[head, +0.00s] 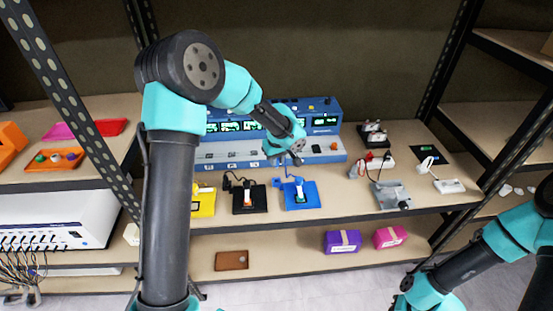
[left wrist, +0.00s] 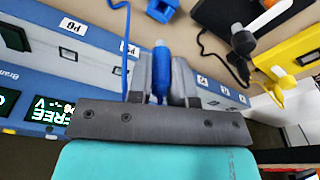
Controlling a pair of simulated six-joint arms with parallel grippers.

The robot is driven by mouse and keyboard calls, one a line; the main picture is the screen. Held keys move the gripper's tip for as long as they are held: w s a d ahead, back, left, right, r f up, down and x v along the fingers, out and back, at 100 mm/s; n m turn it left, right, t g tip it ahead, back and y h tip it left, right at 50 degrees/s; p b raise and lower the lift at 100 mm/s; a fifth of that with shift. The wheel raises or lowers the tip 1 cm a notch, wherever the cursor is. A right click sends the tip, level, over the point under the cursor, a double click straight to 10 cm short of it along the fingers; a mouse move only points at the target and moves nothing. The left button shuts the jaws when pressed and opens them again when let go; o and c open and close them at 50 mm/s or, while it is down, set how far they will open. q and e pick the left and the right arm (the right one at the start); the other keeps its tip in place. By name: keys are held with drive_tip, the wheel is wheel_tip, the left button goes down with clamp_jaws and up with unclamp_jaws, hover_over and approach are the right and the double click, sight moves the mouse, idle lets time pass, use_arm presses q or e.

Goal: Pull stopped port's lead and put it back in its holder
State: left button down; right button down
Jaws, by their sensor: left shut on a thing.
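My left gripper (head: 294,156) is in front of the blue freeze dryer unit (head: 325,121), above the shelf. In the left wrist view its two grey fingers are shut on a blue lead plug (left wrist: 160,72) with a pale tip. A blue cable (left wrist: 127,45) runs up beside the fingers. A blue holder piece (left wrist: 163,9) shows at the top of that view. The blue mat (head: 313,198) lies on the shelf below the gripper. The port panel (left wrist: 90,40) shows a P6 label, and a display (left wrist: 52,117) reads FREE.
A black mat (head: 240,208) and a yellow mat (head: 203,211) lie left of the blue one. A grey device (head: 391,195) and a white device (head: 449,186) stand to the right. Purple (head: 342,241) and pink (head: 390,236) boxes are on the lower shelf.

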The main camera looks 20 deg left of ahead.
use_arm(q)
drive_tip(key=m, duration=0.4)
drive_tip(key=shift+t, duration=0.3)
drive_tip(key=shift+f, duration=0.1)
drive_tip(key=shift+f, duration=2.95)
drive_tip(key=shift+f, duration=1.15)
idle(0.6)
drive_tip(key=c, duration=1)
unclamp_jaws()
drive_tip(key=shift+o, duration=0.2)
drive_tip(key=shift+r, duration=0.1)
wheel_tip(320, 180, up, 17)
drive_tip(key=s+d, duration=0.1)
drive_tip(key=s, duration=0.1)
drive_tip(key=shift+s+d, duration=0.15)
